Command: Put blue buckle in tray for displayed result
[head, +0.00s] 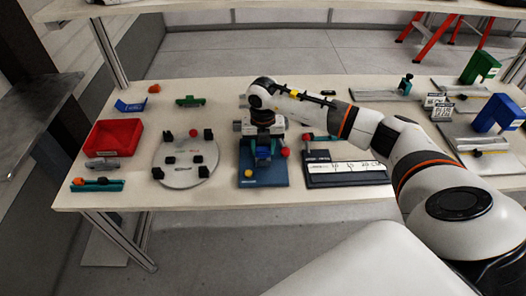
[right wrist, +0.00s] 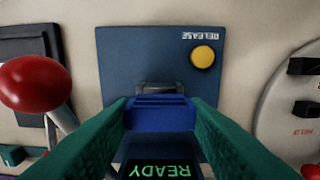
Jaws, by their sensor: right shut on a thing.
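The blue buckle (right wrist: 160,114) sits between the green fingers of my right gripper (right wrist: 160,122), which is shut on it. It is right by a dark socket (right wrist: 158,88) on a blue test plate (right wrist: 120,60); I cannot tell whether they touch. The plate has a yellow button (right wrist: 203,56) marked RELEASE. A black display (right wrist: 160,168) reads READY in green letters. In the head view my right gripper (head: 263,156) is over the plate (head: 275,176). Grey trays (head: 478,142) lie at the right, by small sign cards (head: 442,112). My left gripper is out of view.
A red-knobbed lever (right wrist: 36,84) stands close beside the plate. A round grey disc (head: 184,173) with black blocks and a red bin (head: 113,138) are at the left. Green (head: 480,67) and blue (head: 497,113) stands are at the right. A black-and-white board (head: 343,180) lies right of the plate.

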